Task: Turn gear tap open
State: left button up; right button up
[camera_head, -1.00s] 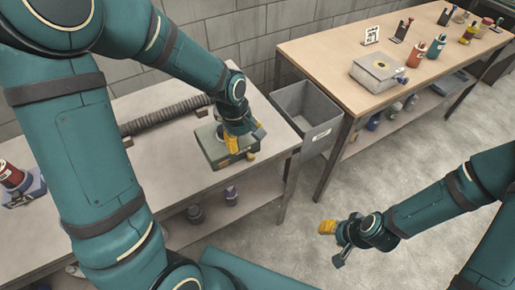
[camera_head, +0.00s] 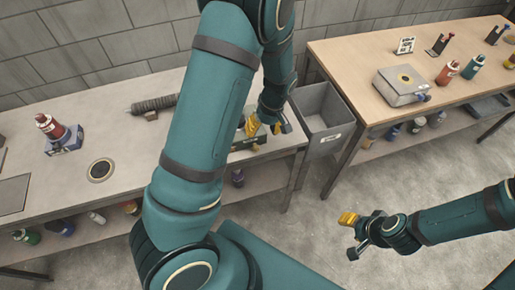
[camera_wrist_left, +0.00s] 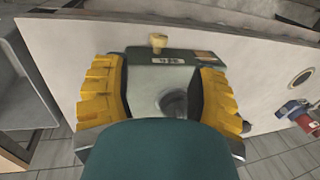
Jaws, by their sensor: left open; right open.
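A green box (camera_wrist_left: 143,80) with a grey top stands on the grey workbench (camera_head: 60,180). A small yellow knob (camera_wrist_left: 158,41) sticks out from one side of it, with a small label beside it. A round dark spot (camera_wrist_left: 173,103) shows on its top. In the head view the box (camera_head: 254,144) is mostly hidden by my left arm. My left gripper (camera_wrist_left: 158,97) is open over the box, one yellow finger on each side; I cannot tell whether they touch it. It also shows in the head view (camera_head: 266,126). My right gripper (camera_head: 352,234) is open and empty above the floor.
A grey bin (camera_head: 328,140) stands between the grey bench and a wooden table (camera_head: 350,58). A grey box (camera_head: 400,86) and bottles stand on the wooden table.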

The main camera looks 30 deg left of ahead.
aim_at(257, 148)
pick_arm(q)
jog(key=b+x, duration=0.1)
jog(key=x, duration=0.9)
jog(key=shift+d+r, duration=0.1)
grip_shut()
